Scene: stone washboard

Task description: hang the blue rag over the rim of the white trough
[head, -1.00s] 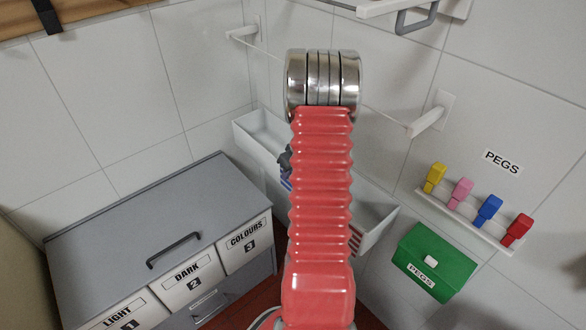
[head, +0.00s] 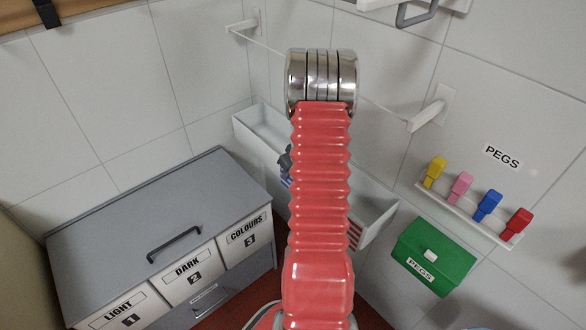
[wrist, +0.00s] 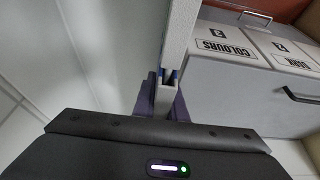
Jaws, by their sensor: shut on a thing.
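The white trough (head: 262,128) is on the wall in the corner, partly hidden behind my red arm in the head view. Its pale rim (wrist: 180,40) runs up the middle of the wrist view. My gripper (wrist: 164,98) is at this rim, its dark fingers on either side of the rim's near end. Small bits of blue, seemingly the blue rag (wrist: 174,74), show between the fingertips. In the head view a dark part of my gripper (head: 285,159) and a blue patch (head: 286,181) show at the trough, left of my arm. Most of the rag is hidden.
A grey cabinet (head: 130,205) with bins labelled light, dark and colours stands left. A red-striped cloth (head: 355,232) shows at the trough's right end. A line (head: 380,107) crosses above the trough. Right are pegs on a rail (head: 465,215) and a green peg box (head: 434,257).

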